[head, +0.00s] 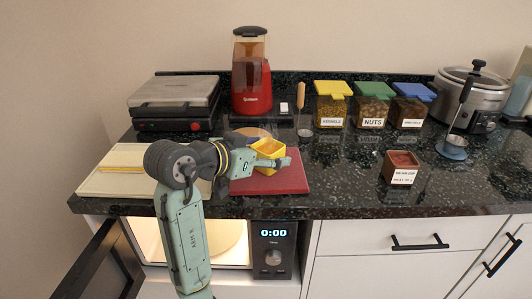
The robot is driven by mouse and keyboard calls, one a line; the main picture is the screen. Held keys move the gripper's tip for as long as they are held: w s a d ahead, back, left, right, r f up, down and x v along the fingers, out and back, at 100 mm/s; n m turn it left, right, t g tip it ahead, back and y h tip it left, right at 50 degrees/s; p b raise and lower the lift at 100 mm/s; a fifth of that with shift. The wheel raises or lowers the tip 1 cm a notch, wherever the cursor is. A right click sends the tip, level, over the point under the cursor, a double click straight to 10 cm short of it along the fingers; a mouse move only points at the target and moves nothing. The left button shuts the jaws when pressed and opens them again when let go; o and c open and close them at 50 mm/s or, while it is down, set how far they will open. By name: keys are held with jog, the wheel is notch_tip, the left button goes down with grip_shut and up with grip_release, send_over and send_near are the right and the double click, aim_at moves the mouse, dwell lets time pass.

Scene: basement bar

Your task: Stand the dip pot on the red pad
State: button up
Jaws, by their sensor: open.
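A small yellow square pot with orange contents (268,147), which I take to be the dip pot, is over the far part of the red pad (285,182) in the head view. It looks upright. My gripper (277,153) reaches in from the left and is open, with one pale green finger along the pot's near side. This finger hides the pot's lower part, so I cannot tell whether its base touches the pad. The far finger is mostly hidden behind the pot.
A red blender (251,75) and a grill press (177,103) stand behind. Several lidded jars, including the nuts jar (372,108), stand at back right. A brown labelled box (401,168) and a blue ladle rest (452,149) are to the right. The near-right counter is clear.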

jog(key=shift+r, duration=0.4)
jog(key=b+v, duration=0.1)
jog(key=v, duration=1.1)
jog(key=shift+f, duration=0.1)
